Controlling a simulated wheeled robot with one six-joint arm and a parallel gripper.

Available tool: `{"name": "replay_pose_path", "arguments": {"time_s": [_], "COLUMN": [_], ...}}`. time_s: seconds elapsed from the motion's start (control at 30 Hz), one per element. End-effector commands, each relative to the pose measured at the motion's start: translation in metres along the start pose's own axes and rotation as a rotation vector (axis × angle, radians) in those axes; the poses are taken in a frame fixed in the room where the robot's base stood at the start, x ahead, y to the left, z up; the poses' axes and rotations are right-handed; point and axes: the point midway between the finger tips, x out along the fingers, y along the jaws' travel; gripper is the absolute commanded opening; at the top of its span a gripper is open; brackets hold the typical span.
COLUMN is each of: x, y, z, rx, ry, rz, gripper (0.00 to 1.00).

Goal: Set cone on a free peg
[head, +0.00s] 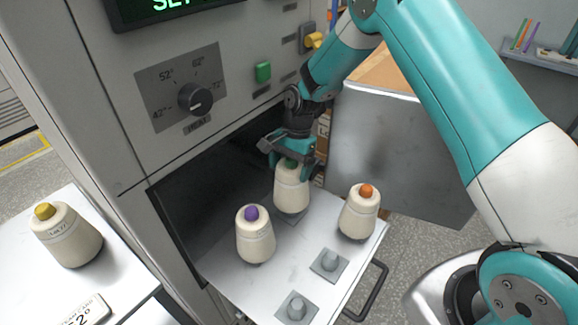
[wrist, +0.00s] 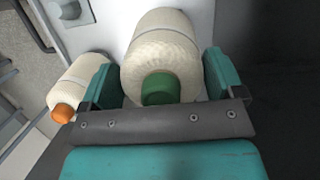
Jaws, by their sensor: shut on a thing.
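My gripper (head: 292,158) is shut on a cream cone with a green top (head: 291,190), at the back of the pulled-out tray (head: 228,270). In the wrist view the green-topped cone (wrist: 162,55) sits upright between the two teal fingers. Its base is at or just over a grey peg plate, and I cannot tell whether it is seated. A purple-topped cone (head: 255,236) and an orange-topped cone (head: 358,212) stand on the tray.
A yellow-topped cone (head: 68,236) stands on a white side table (head: 120,262) at left, beside a card (head: 84,312). The machine front with a dial (head: 195,99) rises behind the tray. A grey door panel (head: 400,150) stands open at right. A dark handle (head: 371,290) juts from the tray.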

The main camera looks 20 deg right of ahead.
Motion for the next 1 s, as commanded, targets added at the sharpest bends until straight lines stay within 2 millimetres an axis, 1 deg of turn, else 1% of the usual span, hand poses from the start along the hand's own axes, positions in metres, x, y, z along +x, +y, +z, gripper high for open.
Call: {"name": "replay_pose_path", "arguments": {"time_s": [0.43,1.0], "x": [0.001,0.018], "y": [-0.001,-0.001], "z": [0.000,-0.005], "rx": [-0.001,-0.001], "ry": [0.000,0.000], "rz": [-0.001,0.000], "gripper": [0.35,0.35]}}
